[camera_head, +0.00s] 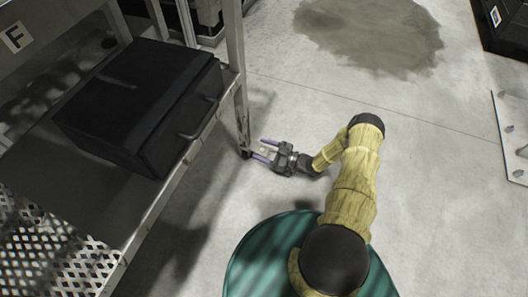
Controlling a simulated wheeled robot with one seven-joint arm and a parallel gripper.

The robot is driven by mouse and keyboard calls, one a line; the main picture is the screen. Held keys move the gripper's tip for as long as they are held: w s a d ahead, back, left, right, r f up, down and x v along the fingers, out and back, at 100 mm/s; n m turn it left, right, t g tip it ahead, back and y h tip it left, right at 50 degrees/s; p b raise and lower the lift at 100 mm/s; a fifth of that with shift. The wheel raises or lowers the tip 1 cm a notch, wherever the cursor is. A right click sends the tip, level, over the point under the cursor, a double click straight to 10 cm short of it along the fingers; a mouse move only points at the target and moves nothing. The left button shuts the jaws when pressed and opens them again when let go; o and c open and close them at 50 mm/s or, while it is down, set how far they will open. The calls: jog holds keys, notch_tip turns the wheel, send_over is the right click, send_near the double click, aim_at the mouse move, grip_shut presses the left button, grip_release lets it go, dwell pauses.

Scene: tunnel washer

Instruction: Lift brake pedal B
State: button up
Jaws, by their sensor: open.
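My gripper (264,150) is open, with its two purple-tipped fingers pointing left, low near the floor. The fingertips are just right of the foot of the rack's front leg (241,115). A small dark part, apparently a caster (246,154), shows at the foot of this leg, close to the lower fingertip. Brake pedal B cannot be made out as a separate piece, and no letter B is readable there. I cannot tell whether the fingers touch anything. Nothing is seen held between them.
The metal rack's shelf (75,172) carries a black case (140,105) with handles. A plate marked F (16,37) is at upper left. A dark stain (370,35) marks the floor. A black box (505,25) and pale plate (513,125) are at right. Middle floor is clear.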

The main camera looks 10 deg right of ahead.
jog(key=c, duration=1.4)
